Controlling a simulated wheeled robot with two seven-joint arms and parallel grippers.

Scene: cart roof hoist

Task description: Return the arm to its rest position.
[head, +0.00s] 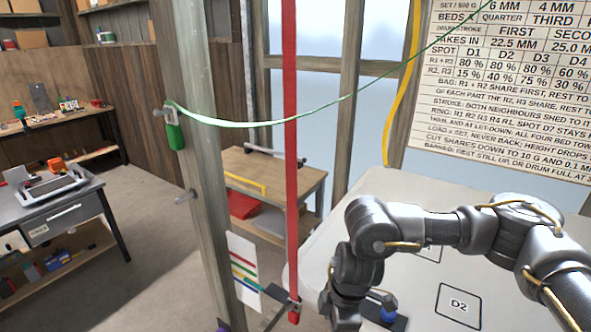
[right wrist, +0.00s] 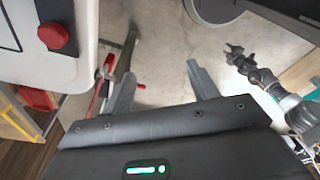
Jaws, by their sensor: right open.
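My right arm (head: 400,228) comes in from the right in the head view, bent over the pale table, with its wrist low beside the table's left edge. Its gripper's fingers are not clear there. In the right wrist view my right gripper (right wrist: 163,78) is open, with its two grey fingers apart and only floor seen between them. My left arm does not show in the head view. An arm with a small dark gripper (right wrist: 236,54), seemingly my left, shows at the upper right of the right wrist view. Its jaw state is too small to tell.
The pale table (head: 440,270) has a marked D2 square and a blue knob (head: 388,307). A red strap (head: 291,150) hangs near a wooden post (head: 195,130). A green cord (head: 300,120) crosses above. A red knob (right wrist: 53,36) shows near the wrist. Grey floor lies left.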

